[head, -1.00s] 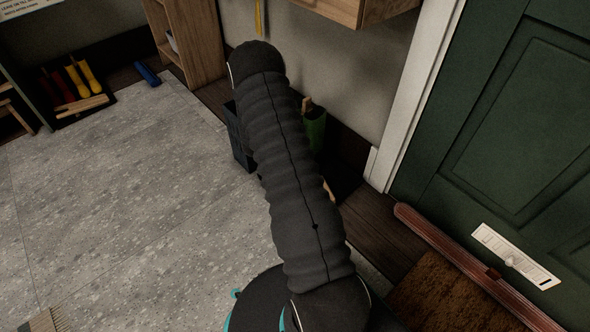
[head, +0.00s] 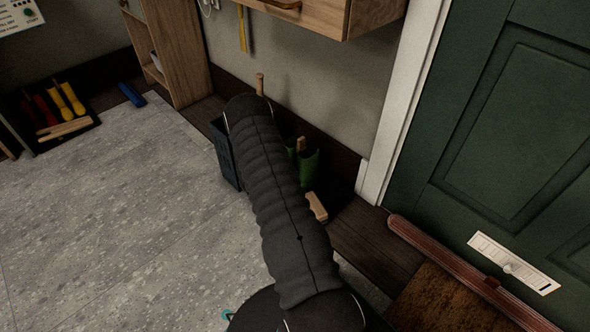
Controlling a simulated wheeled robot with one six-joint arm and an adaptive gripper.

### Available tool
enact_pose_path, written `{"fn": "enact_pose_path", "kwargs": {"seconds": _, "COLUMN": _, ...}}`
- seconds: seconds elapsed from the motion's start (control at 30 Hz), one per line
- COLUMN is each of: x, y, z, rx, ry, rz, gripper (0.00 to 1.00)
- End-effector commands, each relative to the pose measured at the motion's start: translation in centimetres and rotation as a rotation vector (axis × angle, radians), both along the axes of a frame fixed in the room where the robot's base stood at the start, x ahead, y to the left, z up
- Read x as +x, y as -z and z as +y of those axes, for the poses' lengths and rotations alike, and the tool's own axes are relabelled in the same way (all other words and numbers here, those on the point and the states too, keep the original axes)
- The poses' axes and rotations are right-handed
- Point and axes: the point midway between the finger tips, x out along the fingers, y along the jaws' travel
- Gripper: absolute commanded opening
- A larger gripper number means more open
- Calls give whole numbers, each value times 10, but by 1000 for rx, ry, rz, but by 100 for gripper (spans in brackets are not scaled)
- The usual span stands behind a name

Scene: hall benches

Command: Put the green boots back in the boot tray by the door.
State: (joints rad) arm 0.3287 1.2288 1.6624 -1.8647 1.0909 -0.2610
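My own dark, ribbed arm crosses the middle of the head view, and my gripper does not show. A green item (head: 309,166), perhaps a boot, stands upright just right of the arm, by the wall and left of the door (head: 510,130). The arm hides part of it, and I cannot see a second one. A dark, flat surface (head: 342,188), perhaps the boot tray, lies beside it near the door frame. Its outline is partly hidden, so I cannot tell whether the green item stands in it.
A dark blue crate (head: 226,158) stands left of the arm. A wooden handle (head: 317,207) shows to its right. A black tray (head: 88,124) with red and yellow items lies far left, near a blue object (head: 131,95). A wooden cabinet (head: 335,15) overhangs. The grey floor (head: 120,220) is open.

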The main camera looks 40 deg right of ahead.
Motion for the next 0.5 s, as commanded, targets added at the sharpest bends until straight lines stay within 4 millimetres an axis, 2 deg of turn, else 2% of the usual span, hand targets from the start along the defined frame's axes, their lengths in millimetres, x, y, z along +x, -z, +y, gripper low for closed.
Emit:
{"fn": "enact_pose_path", "kwargs": {"seconds": 0.07, "x": 0, "y": 6, "z": 0, "rx": -2, "ry": 0, "rz": -1, "gripper": 0}}
{"fn": "enact_pose_path", "kwargs": {"seconds": 0.43, "x": 1, "y": 9, "z": 0, "rx": -2, "ry": -1, "rz": -1, "gripper": 0}}
{"fn": "enact_pose_path", "kwargs": {"seconds": 0.47, "x": 0, "y": 10, "z": 0, "rx": 0, "ry": 0, "rz": -1, "gripper": 35}}
{"fn": "enact_pose_path", "kwargs": {"seconds": 0.5, "x": 0, "y": 10, "z": 0, "rx": 0, "ry": 0, "rz": -1, "gripper": 45}}
